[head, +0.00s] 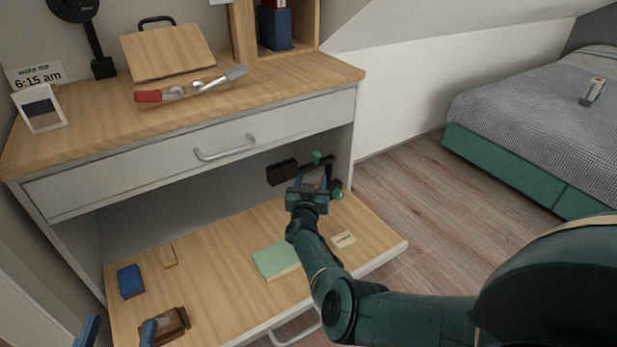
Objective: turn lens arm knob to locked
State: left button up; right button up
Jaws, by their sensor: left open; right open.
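A black jointed arm (283,172) with green knobs reaches out at the right side of the open space under the drawer. One green knob (317,157) sits on top of it, and another green part (338,194) shows lower right. I cannot tell a locked mark or the knob's setting. My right gripper (312,182) is open just in front of and below the upper knob, fingers pointing away from me. It partly covers the black arm; I cannot tell if it touches. My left gripper (117,331) is open at the bottom left edge, with only its blue fingertips showing.
The lower wooden board (220,255) bears a green book (276,260), a blue box (131,281), a brown item (172,325) and a small pale block (343,239). Above is a closed drawer (190,148) with a handle (225,148). A bed (540,120) stands right.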

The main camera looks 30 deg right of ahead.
aim_at(337, 194)
jog(key=k+l, duration=0.3)
jog(key=k, duration=0.15)
jog(key=k+l, duration=0.35)
jog(key=k, duration=0.1)
